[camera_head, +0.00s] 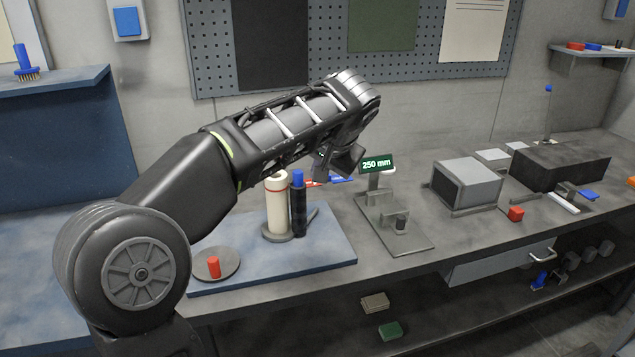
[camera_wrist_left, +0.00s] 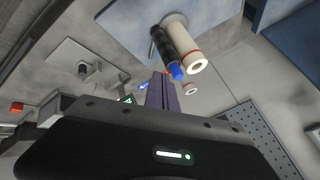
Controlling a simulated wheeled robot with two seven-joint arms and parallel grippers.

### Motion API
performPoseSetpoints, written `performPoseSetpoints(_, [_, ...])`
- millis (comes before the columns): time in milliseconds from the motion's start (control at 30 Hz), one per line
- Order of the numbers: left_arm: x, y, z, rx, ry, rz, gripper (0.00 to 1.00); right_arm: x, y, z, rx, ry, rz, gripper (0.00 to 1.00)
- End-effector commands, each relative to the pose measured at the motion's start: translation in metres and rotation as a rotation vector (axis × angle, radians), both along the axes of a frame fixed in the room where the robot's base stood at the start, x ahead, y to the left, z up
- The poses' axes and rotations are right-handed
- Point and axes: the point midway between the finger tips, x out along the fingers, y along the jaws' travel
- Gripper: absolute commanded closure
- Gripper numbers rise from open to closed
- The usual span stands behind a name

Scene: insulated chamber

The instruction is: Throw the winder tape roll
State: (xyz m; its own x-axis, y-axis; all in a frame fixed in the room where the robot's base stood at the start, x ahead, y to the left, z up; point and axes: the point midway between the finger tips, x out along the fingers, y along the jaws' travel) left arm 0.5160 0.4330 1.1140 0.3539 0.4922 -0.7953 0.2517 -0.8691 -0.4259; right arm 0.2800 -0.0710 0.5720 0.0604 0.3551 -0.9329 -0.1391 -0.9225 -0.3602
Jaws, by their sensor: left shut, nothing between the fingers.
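A white roll (camera_head: 278,203) with a red band stands upright on a round base on the blue mat (camera_head: 330,252). It also shows in the left wrist view (camera_wrist_left: 184,47). A black cylinder with a blue top (camera_head: 298,207) stands close beside it, also seen in the left wrist view (camera_wrist_left: 162,45). I cannot tell for certain which one is the winder tape roll. My left gripper (camera_head: 343,160) is above and behind the bench items, right of the two cylinders and apart from them. Its fingers (camera_wrist_left: 161,92) are shut and empty. My right gripper is not in view.
A stand with a green "250 mm" sign (camera_head: 377,163) is right of the mat. A dish (camera_head: 229,259) with a red piece is at the mat's left. A pegboard (camera_head: 300,65) hangs behind.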

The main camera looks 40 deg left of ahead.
Motion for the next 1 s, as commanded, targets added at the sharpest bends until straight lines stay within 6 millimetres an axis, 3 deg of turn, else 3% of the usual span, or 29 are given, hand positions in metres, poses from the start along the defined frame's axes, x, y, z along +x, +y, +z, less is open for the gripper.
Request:
performPoseSetpoints(100, [-0.008, -0.009, 0.016, -0.001, -0.004, -0.003, 1.0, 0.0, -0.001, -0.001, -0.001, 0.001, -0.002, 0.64])
performPoseSetpoints(267, [-0.013, -0.014, 0.025, -0.001, -0.001, -0.001, 1.0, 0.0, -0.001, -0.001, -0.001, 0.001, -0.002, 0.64])
performPoseSetpoints(867, [-0.014, -0.015, 0.027, 0.0, 0.001, -0.003, 1.0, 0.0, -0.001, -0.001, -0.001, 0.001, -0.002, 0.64])
performPoseSetpoints(1000, [-0.001, -0.019, 0.03, 0.0, -0.04, -0.049, 1.0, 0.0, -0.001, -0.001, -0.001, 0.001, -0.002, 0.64])
